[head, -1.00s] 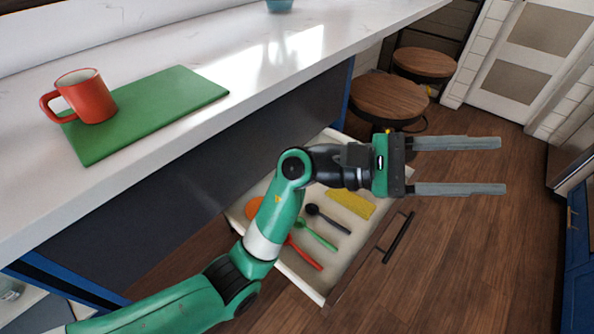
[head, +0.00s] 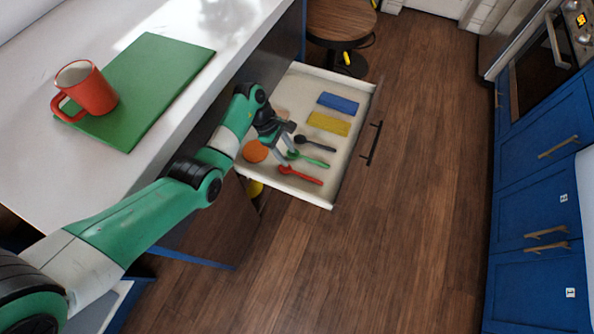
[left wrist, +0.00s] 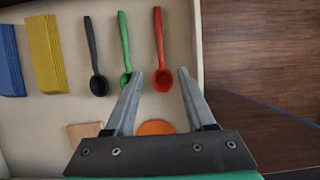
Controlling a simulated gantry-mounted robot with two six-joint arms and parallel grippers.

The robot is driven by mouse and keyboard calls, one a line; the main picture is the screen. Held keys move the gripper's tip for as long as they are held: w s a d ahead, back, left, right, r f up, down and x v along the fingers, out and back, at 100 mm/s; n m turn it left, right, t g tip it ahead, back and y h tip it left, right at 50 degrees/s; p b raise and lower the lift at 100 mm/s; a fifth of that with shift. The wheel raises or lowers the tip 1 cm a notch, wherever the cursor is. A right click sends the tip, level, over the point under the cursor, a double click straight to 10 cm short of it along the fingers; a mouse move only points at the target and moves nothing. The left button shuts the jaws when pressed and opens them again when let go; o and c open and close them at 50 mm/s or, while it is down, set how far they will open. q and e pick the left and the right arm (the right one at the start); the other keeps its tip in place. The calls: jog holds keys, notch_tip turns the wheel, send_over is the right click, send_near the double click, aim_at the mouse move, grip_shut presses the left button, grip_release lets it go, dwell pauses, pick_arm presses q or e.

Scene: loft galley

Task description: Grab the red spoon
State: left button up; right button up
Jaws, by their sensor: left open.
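The red spoon (head: 301,175) lies in the open drawer (head: 347,125), near its front-side wall in the head view, beside a green spoon (head: 308,158) and a black spoon (head: 315,143). In the left wrist view the red spoon (left wrist: 160,50) has its bowl end toward my gripper, between the lines of the two fingers. My left gripper (head: 286,154) is open and empty over the drawer; its fingertips (left wrist: 159,75) show in the left wrist view, one overlapping the green spoon's bowl. My right gripper is not in view.
An orange round item (head: 255,151), a yellow sponge (head: 328,123) and a blue sponge (head: 338,103) also lie in the drawer. A red mug (head: 88,88) stands on a green board (head: 150,80) on the counter. The wood floor right of the drawer is clear.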

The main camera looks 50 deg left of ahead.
pick_arm(q)
jog(key=b, duration=0.3)
send_over(299, 174)
jog(key=a, duration=0.2)
jog(key=f, duration=0.4)
jog(key=shift+s+a+f, duration=0.15)
jog(key=shift+s+f, duration=0.1)
jog(key=shift+f, duration=0.1)
jog(key=b+x, duration=0.1)
jog(key=x, duration=0.1)
jog(key=b+x, duration=0.2)
jog(key=x, duration=0.1)
jog(key=shift+s+f, duration=0.15)
jog(key=shift+s, duration=0.1)
jog(key=shift+w, duration=0.1)
jog(key=shift+c, duration=0.4)
grip_shut()
